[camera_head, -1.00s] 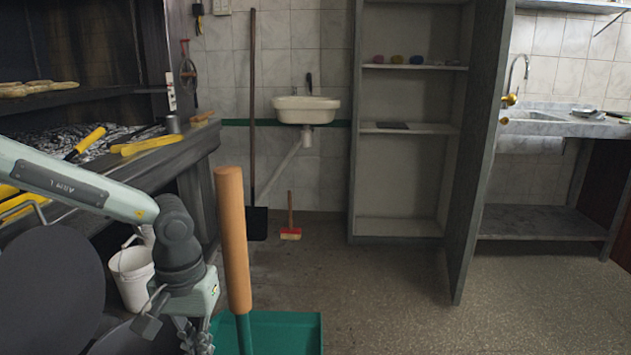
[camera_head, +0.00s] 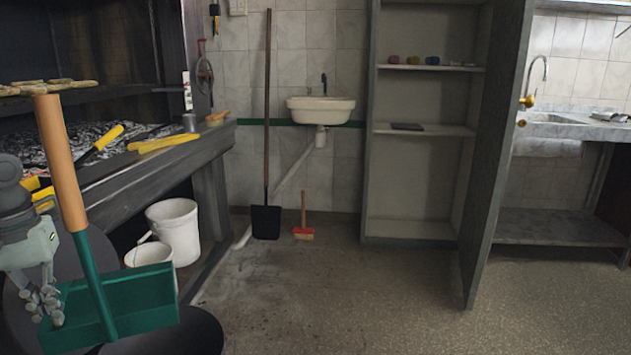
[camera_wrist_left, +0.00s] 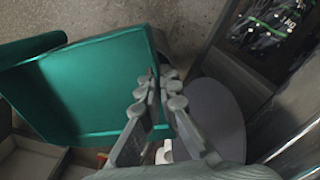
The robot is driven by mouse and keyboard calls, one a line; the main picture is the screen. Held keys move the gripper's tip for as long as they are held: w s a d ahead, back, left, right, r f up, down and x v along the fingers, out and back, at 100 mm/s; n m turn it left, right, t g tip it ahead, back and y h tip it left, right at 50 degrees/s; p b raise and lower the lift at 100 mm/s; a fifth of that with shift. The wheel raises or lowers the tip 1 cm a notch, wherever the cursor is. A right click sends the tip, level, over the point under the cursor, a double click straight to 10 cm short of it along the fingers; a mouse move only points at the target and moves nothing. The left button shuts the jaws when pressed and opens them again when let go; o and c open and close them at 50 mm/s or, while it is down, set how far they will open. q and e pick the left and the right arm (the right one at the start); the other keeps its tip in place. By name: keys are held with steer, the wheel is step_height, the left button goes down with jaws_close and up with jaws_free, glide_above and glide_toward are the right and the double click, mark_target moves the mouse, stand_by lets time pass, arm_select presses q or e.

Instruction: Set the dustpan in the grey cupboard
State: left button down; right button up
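The dustpan is a green pan (camera_head: 140,300) with a tall handle that is green below and wooden above (camera_head: 62,160). It hangs off the floor at the lower left of the head view, its handle leaning. My left gripper (camera_head: 48,305) is shut on the pan's side wall. In the left wrist view, its fingers (camera_wrist_left: 163,98) pinch the edge of the dustpan (camera_wrist_left: 85,90). The grey cupboard (camera_head: 372,150) stands right of centre against the wall, its door (camera_head: 497,150) swung open to the right. My right gripper is not in view.
The cupboard's upper shelves hold small coloured items and a dark flat object (camera_head: 407,126); its bottom compartment (camera_head: 412,228) looks empty. A shovel (camera_head: 266,220) and red brush (camera_head: 304,232) stand left of it. Floor before the cupboard is clear.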

arm_select(q)
steer(key=s+a+f+n, duration=0.2)
steer(key=s+a+f, duration=0.1)
steer(key=s+f, duration=0.2)
stand_by(0.6)
steer(key=shift+f, duration=0.1)
steer(key=shift+d+f, duration=0.15)
steer(key=shift+d, duration=0.05)
